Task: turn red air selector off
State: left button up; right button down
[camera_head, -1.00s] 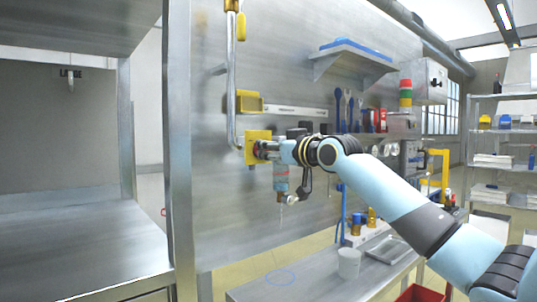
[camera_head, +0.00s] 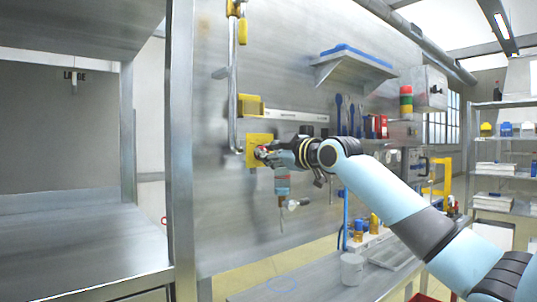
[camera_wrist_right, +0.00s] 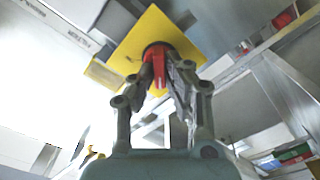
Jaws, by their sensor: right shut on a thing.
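The red air selector (camera_wrist_right: 158,68) sits on a yellow square plate (camera_wrist_right: 136,42) in the right wrist view. In the right wrist view my right gripper (camera_wrist_right: 160,70) is shut on the red selector handle, with a finger on either side. My left gripper is not in view.
A shelf (camera_head: 355,60) juts out at upper right. A bench with a white cup (camera_head: 351,269) stands below.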

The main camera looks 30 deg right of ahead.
jog(key=shift+f, duration=0.1)
dwell(0.3)
jog(key=c, duration=1.4)
grip_release()
jog(key=shift+o, duration=0.2)
jog(key=s, duration=0.7)
jog(key=shift+s+d, duration=0.25)
